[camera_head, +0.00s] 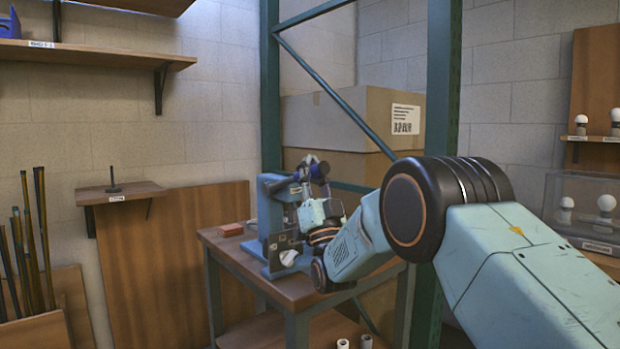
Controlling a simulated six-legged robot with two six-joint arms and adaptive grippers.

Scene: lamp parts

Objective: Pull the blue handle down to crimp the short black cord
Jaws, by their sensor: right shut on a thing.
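A blue-grey bench press (268,215) stands on a small wooden table. Its dark blue handle (320,170) shows at the top, to the right of the press's upright. My right arm reaches in from the right, and my right gripper (308,168) is at the handle, shut on it. The wrist hides much of the press's right side. A small white piece (289,258) shows low at the front of the press. I cannot make out the short black cord at the press. My left gripper is not in view.
The table (290,287) also holds a small reddish block (230,229). A small wall shelf (120,192) carries a thin black upright piece (113,180). A green rack post (440,120) stands close behind my right arm. Cardboard boxes (345,120) are behind the press.

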